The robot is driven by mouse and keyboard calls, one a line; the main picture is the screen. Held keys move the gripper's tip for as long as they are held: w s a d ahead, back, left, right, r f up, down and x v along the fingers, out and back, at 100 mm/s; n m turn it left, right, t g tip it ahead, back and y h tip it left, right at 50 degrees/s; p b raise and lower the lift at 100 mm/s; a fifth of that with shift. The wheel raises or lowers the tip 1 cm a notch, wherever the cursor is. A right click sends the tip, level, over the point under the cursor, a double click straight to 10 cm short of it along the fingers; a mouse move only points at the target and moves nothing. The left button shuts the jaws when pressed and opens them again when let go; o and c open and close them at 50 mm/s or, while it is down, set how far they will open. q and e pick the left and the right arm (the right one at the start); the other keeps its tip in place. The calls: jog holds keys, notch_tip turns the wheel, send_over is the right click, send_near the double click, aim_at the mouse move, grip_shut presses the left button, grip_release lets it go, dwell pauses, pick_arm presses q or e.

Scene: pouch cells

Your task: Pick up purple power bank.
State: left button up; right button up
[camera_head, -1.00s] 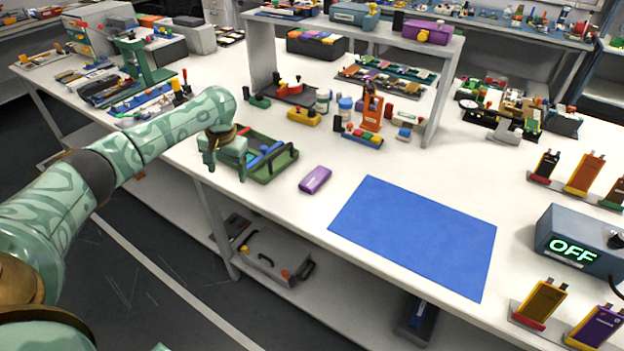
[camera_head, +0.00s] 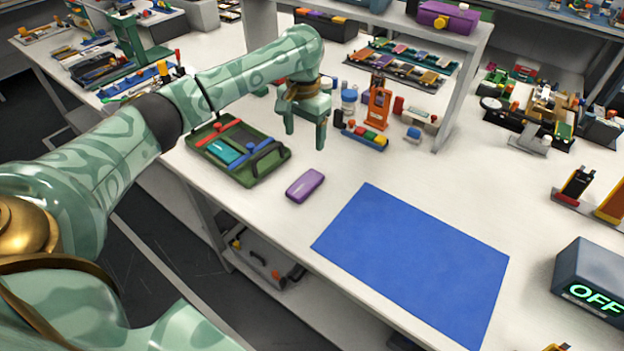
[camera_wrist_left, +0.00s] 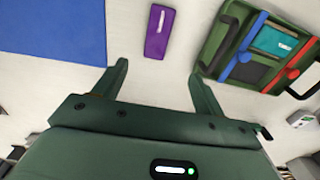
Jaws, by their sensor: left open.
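The purple power bank (camera_head: 305,186) lies flat on the white table, between the green tray and the blue mat. It also shows in the left wrist view (camera_wrist_left: 158,32), ahead of the fingers and roughly between their lines. My left gripper (camera_head: 305,146) is open and empty, with its fingers pointing down. In the head view it is above the table, beyond the power bank and apart from it. Its two spread fingers also show in the left wrist view (camera_wrist_left: 158,72). My right gripper is not in view.
The blue mat (camera_head: 410,265) lies right of the power bank. The green tray (camera_head: 211,152), with red, blue and teal items, lies to its left. An orange stand (camera_head: 379,108) and small parts stand behind the gripper, under a white shelf (camera_head: 462,90). The table's front edge is near.

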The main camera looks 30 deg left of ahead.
pick_arm(q)
jog(key=b, duration=0.5)
send_over(305, 182)
jog(key=f, duration=0.9)
jog(key=shift+w+a, duration=0.2)
jog(key=shift+w, duration=0.1)
jog(key=shift+f, duration=0.5)
jog(key=f+b, duration=0.4)
jog(key=f, duration=0.1)
jog(key=shift+s+d+f, duration=0.1)
jog(key=shift+s+d, duration=0.15)
jog(key=shift+s, duration=0.05)
jog(key=shift+r, duration=0.2)
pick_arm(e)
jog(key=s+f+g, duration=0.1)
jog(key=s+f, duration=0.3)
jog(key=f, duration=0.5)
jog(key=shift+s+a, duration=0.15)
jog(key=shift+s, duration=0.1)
pick_arm(q)
jog(key=shift+s, duration=0.1)
jog(key=shift+c, duration=0.6)
jog(key=c, duration=1)
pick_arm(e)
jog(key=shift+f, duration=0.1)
